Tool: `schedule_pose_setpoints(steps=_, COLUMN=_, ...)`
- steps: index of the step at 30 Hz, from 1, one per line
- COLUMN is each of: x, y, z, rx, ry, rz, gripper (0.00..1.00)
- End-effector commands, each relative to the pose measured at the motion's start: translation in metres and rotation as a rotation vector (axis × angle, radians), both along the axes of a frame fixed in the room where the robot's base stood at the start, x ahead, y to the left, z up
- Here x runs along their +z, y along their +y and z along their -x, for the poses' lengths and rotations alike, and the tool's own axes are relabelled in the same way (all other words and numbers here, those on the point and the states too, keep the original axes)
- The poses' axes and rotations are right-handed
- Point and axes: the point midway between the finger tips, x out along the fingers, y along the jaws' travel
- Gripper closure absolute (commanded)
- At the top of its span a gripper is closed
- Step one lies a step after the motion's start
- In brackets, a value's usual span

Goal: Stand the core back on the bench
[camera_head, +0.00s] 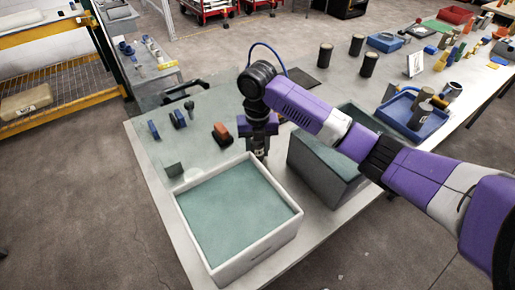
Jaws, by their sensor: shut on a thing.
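My purple-and-black gripper (258,150) points down over the bench (145,150), between the white-rimmed box and the grey box. It is shut on a small dark piece, which I take to be the core (258,144). The jaws hide most of it, and its full shape is not clear. I cannot tell whether its lower end touches the bench. The bench has a pale edge and a grey-green top.
A white-rimmed box (186,214) stands in front, a grey box (310,172) to the right. An orange-brown block (222,133) and blue pieces (153,130) lie left. Dark cylinders (326,55) stand behind. A blue tray (398,122) holds cylinders. Bare bench shows at far left.

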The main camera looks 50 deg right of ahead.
Motion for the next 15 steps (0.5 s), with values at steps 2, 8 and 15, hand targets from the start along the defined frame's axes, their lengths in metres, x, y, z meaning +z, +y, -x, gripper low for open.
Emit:
schedule_pose_setpoints(steps=2, x=0.0004, y=-0.0001, z=-0.0002, rx=0.000, ry=-0.001, rz=0.000, gripper=1.00)
schedule_pose_setpoints(steps=8, x=-0.0024, y=0.0001, z=-0.0001, rx=0.000, ry=0.000, rz=0.000, gripper=0.52)
schedule_pose_setpoints(steps=15, x=-0.0023, y=0.0002, z=-0.0001, rx=0.000, ry=-0.001, rz=-0.001, gripper=0.42)
